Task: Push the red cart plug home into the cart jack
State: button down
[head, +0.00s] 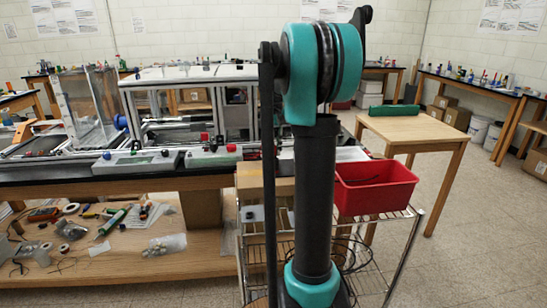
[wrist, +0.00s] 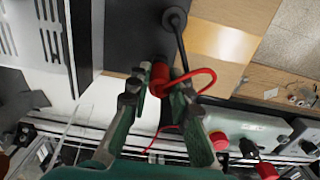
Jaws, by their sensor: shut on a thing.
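My gripper (wrist: 158,88) points up the picture in the wrist view, with its two green fingers closed on the red cart plug (wrist: 160,74). A thin red cable loops out to the right from the plug. Beyond the fingertips is a dark panel (wrist: 125,38). A black round fitting (wrist: 174,18) with a black lead lies above the plug and apart from it. I cannot make out the cart jack for certain, or whether the plug touches it. In the head view my arm stands in front, and the gripper and plug cannot be made out.
In the head view a wire cart (head: 408,215) carries a red bin (head: 375,187). A wooden table (head: 425,128) stands behind it to the right. A bench with an extrusion frame (head: 195,85) and control boxes (head: 137,162) fills the left. Open floor lies at the right.

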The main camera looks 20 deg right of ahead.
aim_at(273, 146)
jog(key=shift+r, duration=1.9)
jog(key=shift+a, duration=0.1)
